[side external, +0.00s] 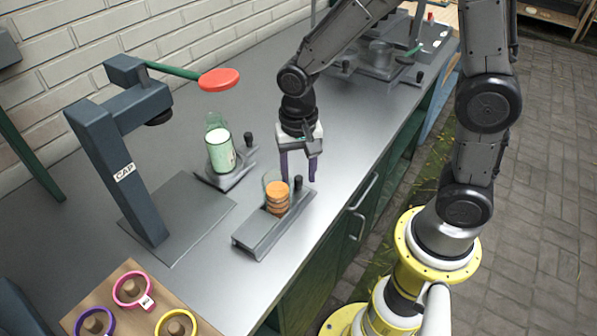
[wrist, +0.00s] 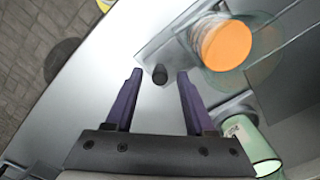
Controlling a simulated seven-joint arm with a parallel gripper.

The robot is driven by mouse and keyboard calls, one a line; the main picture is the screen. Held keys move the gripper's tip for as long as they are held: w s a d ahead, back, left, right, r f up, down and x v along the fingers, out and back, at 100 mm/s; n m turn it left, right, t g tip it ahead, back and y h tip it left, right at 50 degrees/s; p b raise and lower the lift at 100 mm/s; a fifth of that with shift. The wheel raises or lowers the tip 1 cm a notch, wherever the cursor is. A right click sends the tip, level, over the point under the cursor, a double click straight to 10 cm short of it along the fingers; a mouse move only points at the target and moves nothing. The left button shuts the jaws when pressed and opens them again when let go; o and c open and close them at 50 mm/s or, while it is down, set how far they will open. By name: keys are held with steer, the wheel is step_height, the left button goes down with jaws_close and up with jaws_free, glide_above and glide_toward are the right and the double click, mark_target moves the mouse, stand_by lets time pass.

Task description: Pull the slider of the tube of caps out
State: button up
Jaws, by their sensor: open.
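The tube of caps (side external: 277,197) is a clear tube with a stack of orange caps, standing on a grey slider base (side external: 262,236) on the bench. The orange top cap shows in the wrist view (wrist: 224,46). A small black knob (side external: 298,183) stands at the base's far end; in the wrist view the knob (wrist: 160,75) lies ahead of and between the fingers. My gripper (side external: 298,178) points down with purple fingers, just behind the tube and close to the knob. My gripper (wrist: 158,72) is open and empty in the wrist view. Whether a finger touches the knob cannot be told.
A green-and-white container (side external: 220,150) on a similar base with a black knob stands behind left. A press marked CAP (side external: 122,150) with a red-ended green lever (side external: 219,80) stands left. A board with coloured rings (side external: 135,300) lies front left. The bench edge is close on the right.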

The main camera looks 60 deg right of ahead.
steer(key=shift+f, duration=0.1)
jaws_close()
stand_by(1.4)
